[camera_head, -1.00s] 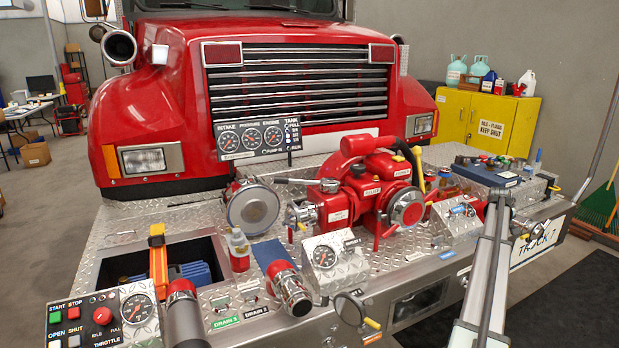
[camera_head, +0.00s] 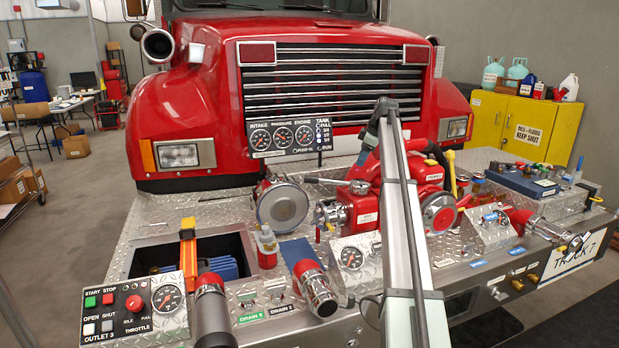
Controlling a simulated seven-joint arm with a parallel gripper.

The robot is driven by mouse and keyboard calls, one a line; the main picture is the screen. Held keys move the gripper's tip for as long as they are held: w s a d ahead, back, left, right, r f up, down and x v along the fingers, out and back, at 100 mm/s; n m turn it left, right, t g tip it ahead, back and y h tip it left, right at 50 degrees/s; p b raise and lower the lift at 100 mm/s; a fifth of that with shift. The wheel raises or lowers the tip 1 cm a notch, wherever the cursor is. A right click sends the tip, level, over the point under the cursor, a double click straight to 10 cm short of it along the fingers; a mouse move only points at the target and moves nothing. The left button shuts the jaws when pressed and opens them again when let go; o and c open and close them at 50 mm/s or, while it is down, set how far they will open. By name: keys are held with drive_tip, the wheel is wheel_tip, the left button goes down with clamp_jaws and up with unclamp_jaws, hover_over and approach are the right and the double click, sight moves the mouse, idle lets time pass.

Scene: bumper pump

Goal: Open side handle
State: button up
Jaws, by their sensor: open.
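The red pump (camera_head: 366,207) sits in the middle of the chrome tread-plate bumper, partly hidden behind my arm. A silver lever handle (camera_head: 325,181) extends left from its top. A round red-and-silver outlet cap (camera_head: 439,212) faces forward on its right side. A yellow-topped handle (camera_head: 450,172) stands upright just behind that. I cannot tell which of these is the side handle. My arm rises from the bottom edge across the pump to a dark joint in front of the grille. My gripper is not visible.
A control panel (camera_head: 134,311) with buttons and a gauge is at front left. Several capped fittings and gauge boxes line the bumper's front. The red truck hood and grille (camera_head: 330,85) close off the back.

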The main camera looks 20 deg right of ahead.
sight(309, 177)
drive_tip(key=w+a+r+n+y, duration=0.1)
drive_tip(key=w+a+r+n, duration=0.1)
drive_tip(key=a, duration=0.5)
drive_tip(key=w+a+r+n+y, duration=0.1)
drive_tip(key=a+r+n, duration=0.1)
drive_tip(key=a, duration=0.5)
drive_tip(key=shift+g, duration=0.4)
drive_tip(key=x, duration=1.4)
drive_tip(key=shift+w+f, duration=0.1)
drive_tip(key=shift+f, duration=0.05)
clamp_jaws()
